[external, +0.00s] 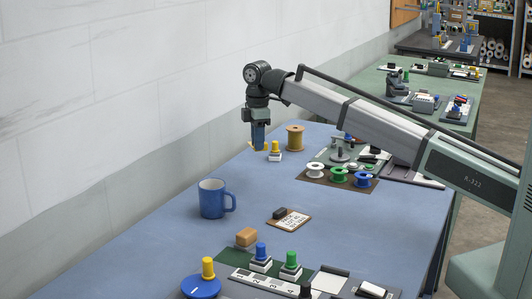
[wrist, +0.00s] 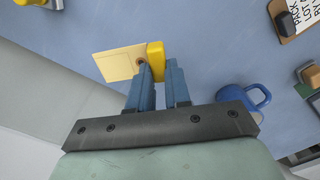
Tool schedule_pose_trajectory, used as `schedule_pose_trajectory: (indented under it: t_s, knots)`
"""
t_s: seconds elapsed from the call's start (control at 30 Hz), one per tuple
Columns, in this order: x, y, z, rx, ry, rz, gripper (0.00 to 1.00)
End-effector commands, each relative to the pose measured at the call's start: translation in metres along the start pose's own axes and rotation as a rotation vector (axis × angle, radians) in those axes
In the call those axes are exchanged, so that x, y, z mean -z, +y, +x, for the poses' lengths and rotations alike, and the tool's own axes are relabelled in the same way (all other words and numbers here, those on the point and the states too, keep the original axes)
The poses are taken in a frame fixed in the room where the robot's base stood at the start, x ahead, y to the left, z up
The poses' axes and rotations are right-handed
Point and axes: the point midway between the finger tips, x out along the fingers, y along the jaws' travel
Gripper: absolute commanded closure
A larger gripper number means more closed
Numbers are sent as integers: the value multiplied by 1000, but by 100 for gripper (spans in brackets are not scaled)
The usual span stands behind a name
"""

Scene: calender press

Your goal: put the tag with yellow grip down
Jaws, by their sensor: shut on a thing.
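The tag (wrist: 116,63) is a flat cream plate with a yellow grip (wrist: 155,54) along one edge. My gripper (wrist: 160,68) has two blue fingers and is shut on the yellow grip, with the plate sticking out to the left in the wrist view. In the external view my gripper (external: 259,146) points down over the far left part of the blue table, near the wall. The tag is mostly hidden behind the fingers there. I cannot tell whether it touches the table.
A yellow-knobbed piece on a white base (external: 275,152) and a tan spool (external: 295,137) stand close right of my gripper. A blue mug (external: 212,199) stands nearer the camera. Bare blue table (external: 165,225) lies left of the mug.

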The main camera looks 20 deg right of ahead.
Motion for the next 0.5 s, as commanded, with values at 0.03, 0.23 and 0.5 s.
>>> schedule_pose_trajectory:
  t_s: [0.03, 0.23, 0.5]
  knots:
    - [0, 1, -6, -1, 1, 0, 100]
    - [1, 1, -38, -2, 2, 0, 100]
    - [34, -20, -48, 0, 0, -63, 100]
